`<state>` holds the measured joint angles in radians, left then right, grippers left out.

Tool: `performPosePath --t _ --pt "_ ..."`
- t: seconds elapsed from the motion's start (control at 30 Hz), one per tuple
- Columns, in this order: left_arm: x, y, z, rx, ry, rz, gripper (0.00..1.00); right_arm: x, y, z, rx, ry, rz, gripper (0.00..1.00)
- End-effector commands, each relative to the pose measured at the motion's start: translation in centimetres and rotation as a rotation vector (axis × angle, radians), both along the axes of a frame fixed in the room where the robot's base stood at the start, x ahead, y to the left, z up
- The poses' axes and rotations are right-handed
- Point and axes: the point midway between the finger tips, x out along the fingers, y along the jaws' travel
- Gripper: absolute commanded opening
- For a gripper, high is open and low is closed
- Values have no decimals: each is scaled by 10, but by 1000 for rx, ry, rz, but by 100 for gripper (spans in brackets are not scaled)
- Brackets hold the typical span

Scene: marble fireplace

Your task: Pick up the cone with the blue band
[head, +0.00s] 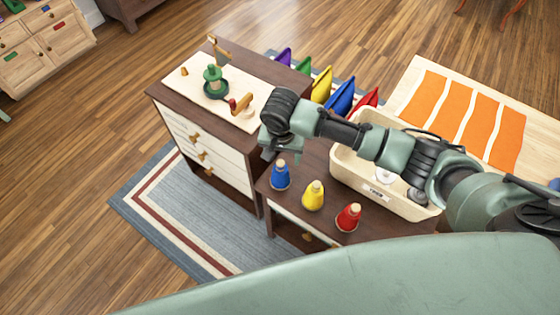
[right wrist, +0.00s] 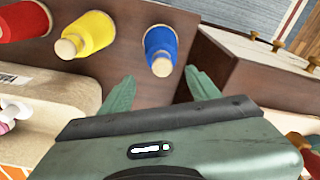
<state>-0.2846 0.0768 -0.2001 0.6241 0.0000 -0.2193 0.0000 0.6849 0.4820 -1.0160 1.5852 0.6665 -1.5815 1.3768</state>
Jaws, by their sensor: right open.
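The cone with the blue band (head: 280,177) stands upright on the lower brown cabinet top, with a pale wooden tip. It also shows in the right wrist view (right wrist: 161,42), just beyond the fingers and roughly between their lines. My right gripper (head: 279,150) is above and just behind this cone in the head view. In the right wrist view its two green fingers (right wrist: 159,80) are spread apart with nothing between them. A yellow cone (head: 313,195) and a red cone (head: 348,217) stand in a row to the right. My left gripper is not in view.
A cream bin (head: 408,206) holding small items stands behind the cones, under my right arm. A taller drawer cabinet (head: 222,160) with toys on top is at the left. Colored cushions (head: 341,97) lie behind. The blue-grey rug (head: 180,215) is clear.

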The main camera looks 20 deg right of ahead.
Motion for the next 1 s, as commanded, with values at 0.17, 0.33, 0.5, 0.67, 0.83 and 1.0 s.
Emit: performPosePath --t 0.17,0.33,0.5,0.67,0.83,1.0 --pt "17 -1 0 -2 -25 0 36 1 -1 -21 -1 3 -1 62" --pt "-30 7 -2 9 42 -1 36 5 2 -41 0 1 0 62" --pt "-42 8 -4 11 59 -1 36 8 3 -66 0 1 0 62" --pt "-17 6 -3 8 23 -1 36 9 3 -75 1 0 1 62" --pt "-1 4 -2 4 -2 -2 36 9 3 -75 1 0 1 62" --pt "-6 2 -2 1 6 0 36 9 3 -74 1 0 1 17"
